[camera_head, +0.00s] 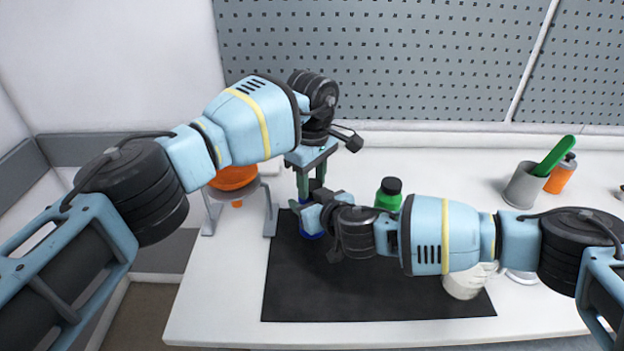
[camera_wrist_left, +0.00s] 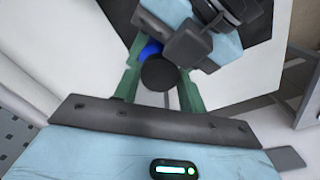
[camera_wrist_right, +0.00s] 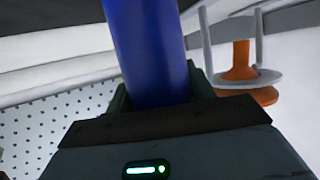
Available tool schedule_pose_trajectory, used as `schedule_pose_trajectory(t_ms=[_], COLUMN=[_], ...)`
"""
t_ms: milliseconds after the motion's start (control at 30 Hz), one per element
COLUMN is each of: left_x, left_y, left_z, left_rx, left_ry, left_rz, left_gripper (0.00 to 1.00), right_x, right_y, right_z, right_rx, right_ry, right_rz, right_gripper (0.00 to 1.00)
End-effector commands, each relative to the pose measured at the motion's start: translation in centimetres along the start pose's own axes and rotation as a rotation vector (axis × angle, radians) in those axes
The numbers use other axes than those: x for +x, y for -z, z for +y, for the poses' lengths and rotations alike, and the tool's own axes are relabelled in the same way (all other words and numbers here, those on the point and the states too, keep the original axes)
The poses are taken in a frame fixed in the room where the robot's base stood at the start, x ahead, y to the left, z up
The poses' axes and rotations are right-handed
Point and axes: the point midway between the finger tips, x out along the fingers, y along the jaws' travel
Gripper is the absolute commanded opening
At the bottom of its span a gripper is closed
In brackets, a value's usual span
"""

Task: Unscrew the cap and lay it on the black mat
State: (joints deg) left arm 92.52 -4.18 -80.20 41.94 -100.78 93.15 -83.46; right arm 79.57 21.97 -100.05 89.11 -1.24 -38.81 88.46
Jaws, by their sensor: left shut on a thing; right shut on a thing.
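A blue bottle (camera_head: 311,236) stands upright over the back left of the black mat (camera_head: 400,300), mostly hidden by my right wrist. Its black cap (camera_wrist_left: 158,73) shows in the left wrist view. My left gripper (camera_head: 315,180) points down from above, its green fingers shut on the cap. My right gripper (camera_head: 312,214) comes in from the right, shut on the blue bottle below the cap; the blue body (camera_wrist_right: 150,50) fills the middle of the right wrist view. I cannot tell whether the bottle touches the mat, or how far the cap is turned.
A green bottle (camera_head: 388,200) with a black top stands behind my right arm. An orange funnel (camera_head: 235,178) sits on a grey stand at the left. A grey cup (camera_head: 523,188) and an orange bottle (camera_head: 562,177) stand at the back right. The mat's front is bare.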

Motion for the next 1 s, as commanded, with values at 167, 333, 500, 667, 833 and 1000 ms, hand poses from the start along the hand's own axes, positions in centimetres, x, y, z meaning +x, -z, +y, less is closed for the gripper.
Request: schedule_pose_trajectory(t_ms=[167, 333, 500, 667, 833, 1000], left_x=[0.02, 0.03, 0.03, 0.03, 0.04, -0.28], left_y=[0.01, -0.01, -0.02, -0.01, -0.05, -0.07], left_z=[-0.06, -0.07, -0.07, -0.06, -0.07, -0.05], left_rx=[-0.160, -0.194, -0.192, -0.191, -0.191, -0.190], left_ry=[0.003, 0.003, 0.004, 0.003, 0.004, 0.003], left_rz=[-0.001, -0.001, -0.001, -0.001, -0.002, -0.002], left_gripper=[0.14, 0.14, 0.14, 0.62, 0.63, 0.63], right_x=[0.02, 0.03, 0.03, 0.03, 0.03, 0.04], right_y=[-0.04, -0.04, -0.04, -0.04, -0.04, -0.03], right_z=[0.14, 0.15, 0.17, 0.17, 0.19, 0.24], right_rx=[0.001, 0.002, 0.002, 0.001, 0.002, 0.002], right_ry=[-0.003, -0.003, -0.004, -0.004, -0.004, -0.005], right_rz=[-0.001, -0.001, -0.001, -0.001, -0.001, -0.001], right_gripper=[0.00, 0.00, 0.00, 0.00, 0.00, 0.00])
